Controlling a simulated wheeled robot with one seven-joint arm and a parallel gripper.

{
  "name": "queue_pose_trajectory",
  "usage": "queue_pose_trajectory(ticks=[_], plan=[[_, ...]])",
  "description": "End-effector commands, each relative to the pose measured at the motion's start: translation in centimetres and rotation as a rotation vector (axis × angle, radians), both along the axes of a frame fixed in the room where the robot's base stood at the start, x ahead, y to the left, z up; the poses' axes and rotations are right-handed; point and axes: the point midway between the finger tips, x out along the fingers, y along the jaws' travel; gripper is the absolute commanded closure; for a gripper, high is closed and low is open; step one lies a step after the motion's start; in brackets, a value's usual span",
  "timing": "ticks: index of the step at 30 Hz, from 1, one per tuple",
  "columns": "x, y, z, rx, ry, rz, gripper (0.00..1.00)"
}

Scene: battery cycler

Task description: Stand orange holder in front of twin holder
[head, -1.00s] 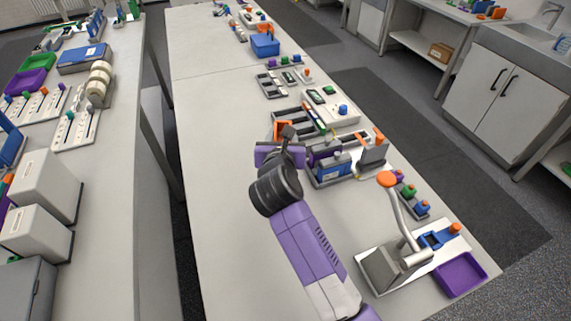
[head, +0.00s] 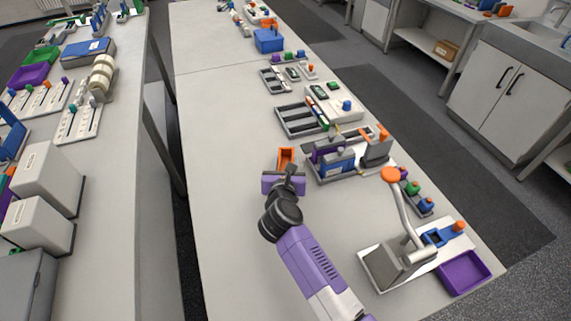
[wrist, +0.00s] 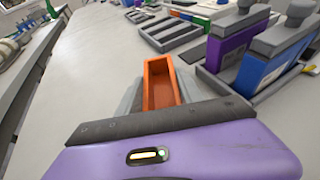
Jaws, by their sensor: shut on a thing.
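The orange holder (head: 286,156) is an open, hollow box. In the wrist view the orange holder (wrist: 160,84) stands between the grey fingers of my gripper (wrist: 158,100), which is shut on it. In the head view my gripper (head: 287,168) is over the bench, left of a grey holder (head: 322,180) with a purple and a blue block side by side, which seems to be the twin holder. That holder also shows at the right of the wrist view (wrist: 222,84). The orange holder is apart from it. Whether its base touches the bench cannot be told.
A grey compartment tray (head: 297,121) lies beyond the orange holder. A lever press (head: 398,262) and a purple tray (head: 463,271) are at the near right. The bench (head: 220,180) is clear to the left of my gripper.

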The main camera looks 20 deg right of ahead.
Motion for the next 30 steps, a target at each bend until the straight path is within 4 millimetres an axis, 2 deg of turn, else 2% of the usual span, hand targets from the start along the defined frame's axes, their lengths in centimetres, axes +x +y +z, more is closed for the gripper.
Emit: queue_pose_trajectory(ticks=[7, 8, 10, 22, 26, 30], plan=[[0.0, 0.0, -0.3, 0.0, -0.001, 0.0, 1.0], [0.0, 0.0, -0.2, 0.0, 0.0, 0.0, 0.51], [0.0, 0.0, -0.2, 0.0, 0.0, 0.0, 0.37], [0.0, 0.0, 0.3, 0.0, -0.001, 0.0, 0.35], [-1.3, 0.6, 0.6, 0.001, -0.001, 0.001, 0.35], [-3.6, 1.6, 1.4, 0.0, -0.001, 0.003, 0.35]])
